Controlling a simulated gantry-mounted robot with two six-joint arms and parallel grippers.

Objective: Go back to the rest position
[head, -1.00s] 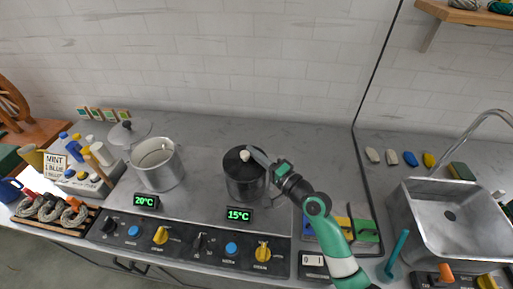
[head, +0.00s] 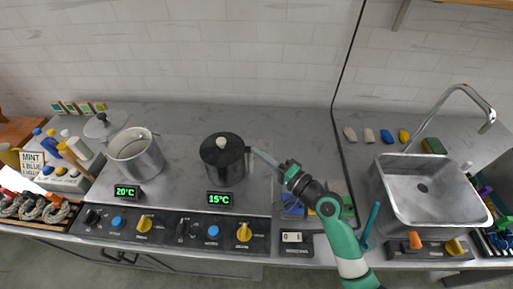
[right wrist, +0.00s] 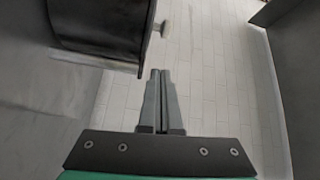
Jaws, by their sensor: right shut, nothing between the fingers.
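My right gripper (head: 254,152) is shut and empty. It points left in the head view, just right of the dark pot (head: 224,165). The pot wears a black lid with a pale knob (head: 221,141); its display reads 15°C. I cannot tell whether the fingertips touch the pot. My left gripper is not in view.
An open steel pot (head: 137,157) stands at the left, by a display reading 20°C. The sink (head: 432,190) with its tap lies at the right. Wool skeins (head: 55,209) lie in a rack at the far left.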

